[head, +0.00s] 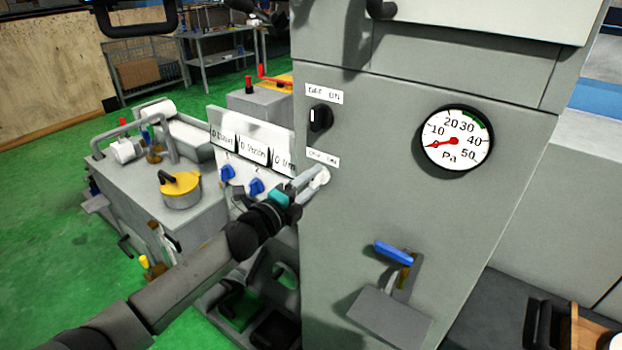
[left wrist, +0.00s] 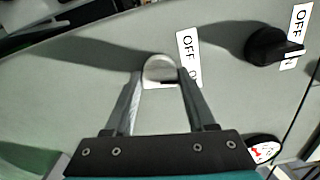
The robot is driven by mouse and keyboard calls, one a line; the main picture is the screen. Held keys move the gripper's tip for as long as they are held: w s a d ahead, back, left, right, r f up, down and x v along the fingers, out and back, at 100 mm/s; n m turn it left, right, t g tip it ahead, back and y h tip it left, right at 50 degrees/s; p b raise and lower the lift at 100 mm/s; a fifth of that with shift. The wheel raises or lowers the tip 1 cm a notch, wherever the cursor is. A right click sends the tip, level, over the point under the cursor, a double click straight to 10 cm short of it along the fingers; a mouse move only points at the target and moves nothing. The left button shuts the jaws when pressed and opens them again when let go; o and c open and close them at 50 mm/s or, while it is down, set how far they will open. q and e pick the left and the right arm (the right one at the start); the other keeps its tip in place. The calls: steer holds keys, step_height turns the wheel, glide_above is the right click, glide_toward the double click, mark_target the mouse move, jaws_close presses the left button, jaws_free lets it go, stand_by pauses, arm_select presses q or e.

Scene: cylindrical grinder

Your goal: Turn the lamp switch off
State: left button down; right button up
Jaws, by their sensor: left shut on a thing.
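A round white knob (head: 322,177) sits on the grey cabinet front, under a small white label (head: 322,157). My left gripper (head: 314,178) reaches it from the left and is shut on it. In the left wrist view, the white knob (left wrist: 160,68) is between the two fingertips (left wrist: 161,78). Beside it is a label (left wrist: 188,56) reading OFF, its other end hidden by a finger. A black rotary switch (head: 320,118) is higher on the cabinet, under an OFF/ON label (head: 324,94). It also shows in the left wrist view (left wrist: 268,46). My right gripper is not in view.
A pressure gauge (head: 457,139) is right of the knobs, its needle near zero. A blue-handled lever (head: 394,252) is below. A panel with blue knobs (head: 257,187) stands close left of my gripper. A grey bench (head: 205,215) holds a yellow-lidded pot (head: 181,190).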

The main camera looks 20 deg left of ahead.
arm_select(q)
steer(key=shift+n, duration=0.8)
steer(key=shift+p, duration=0.3)
steer(key=shift+c, duration=1.3)
jaws_free()
steer(key=b+v, duration=0.1)
steer(key=v, duration=1.4)
steer(key=shift+s, duration=0.1)
